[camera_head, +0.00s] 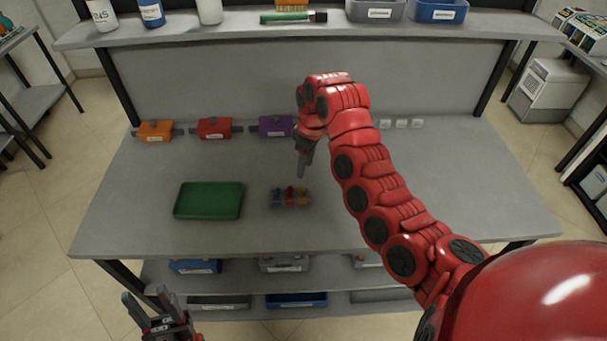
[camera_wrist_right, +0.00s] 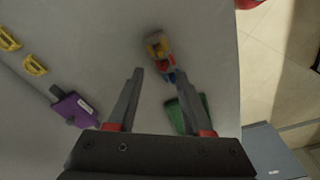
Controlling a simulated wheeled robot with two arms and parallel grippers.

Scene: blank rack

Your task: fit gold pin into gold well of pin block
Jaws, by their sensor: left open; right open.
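The small grey pin block (camera_head: 291,203) lies on the table right of the green tray. It carries blue, red and gold-yellow pieces; the gold piece (camera_head: 304,192) is at its right end. I cannot tell whether this is a pin or a coloured well. In the right wrist view the block (camera_wrist_right: 160,52) shows ahead of the fingers, gold part (camera_wrist_right: 155,40) at its far end. My right gripper (camera_head: 301,173) is open and empty, pointing down above and just behind the block. My left gripper (camera_head: 149,309) is open and empty, low before the table's front edge.
The green tray (camera_head: 209,201) lies left of the block. A shelf (camera_head: 220,33) above holds bottles and bins. The table's front right is clear.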

